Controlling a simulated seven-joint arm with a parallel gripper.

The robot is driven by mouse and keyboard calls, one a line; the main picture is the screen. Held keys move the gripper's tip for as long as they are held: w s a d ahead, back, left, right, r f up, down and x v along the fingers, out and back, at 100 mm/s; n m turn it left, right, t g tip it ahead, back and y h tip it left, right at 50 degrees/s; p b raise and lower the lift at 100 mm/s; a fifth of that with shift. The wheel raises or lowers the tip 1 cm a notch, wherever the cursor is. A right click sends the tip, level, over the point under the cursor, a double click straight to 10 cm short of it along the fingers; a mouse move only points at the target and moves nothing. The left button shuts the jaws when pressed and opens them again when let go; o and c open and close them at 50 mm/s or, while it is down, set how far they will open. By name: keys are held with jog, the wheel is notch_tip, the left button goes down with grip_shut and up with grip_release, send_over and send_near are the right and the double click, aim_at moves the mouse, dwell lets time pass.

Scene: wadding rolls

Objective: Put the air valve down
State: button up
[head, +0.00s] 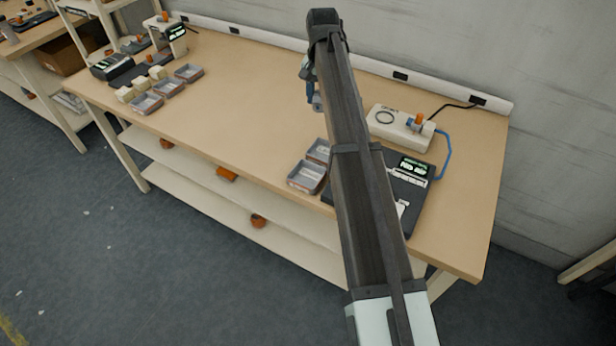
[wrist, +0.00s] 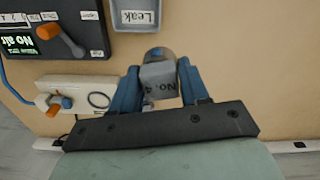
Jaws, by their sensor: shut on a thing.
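The air valve (wrist: 158,75) is a light grey block marked "No. 4" with a rounded darker end. In the wrist view, my gripper (wrist: 159,67) has its blue fingers on both sides of it, shut on it. In the head view, my gripper (head: 311,88) is over the back middle of the bench, partly hidden by my arm. The valve is not clear there, and I cannot tell its height above the bench. A tray labelled "Leak" (wrist: 137,26) is beyond the valve in the wrist view.
A white fixture (head: 393,128) with an orange knob and a black "No air" box (head: 424,200) are at right. Two small trays (head: 305,190) sit near the front; three trays (head: 146,110) and pale blocks (head: 140,83) are at left.

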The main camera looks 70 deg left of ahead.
jog(key=s+d+f+m, duration=0.1)
jog(key=s+d, duration=0.3)
jog(key=d, duration=0.3)
jog(key=s+d+f+m, duration=0.2)
jog(key=s+d, duration=0.2)
jog(key=d, duration=0.3)
jog(key=shift+w+f, duration=0.15)
jog(key=shift+f, duration=4.65)
jog(key=shift+f, duration=0.1)
jog(key=o, duration=1)
notch_tip(320, 180, up, 12)
jog(key=shift+r, duration=0.15)
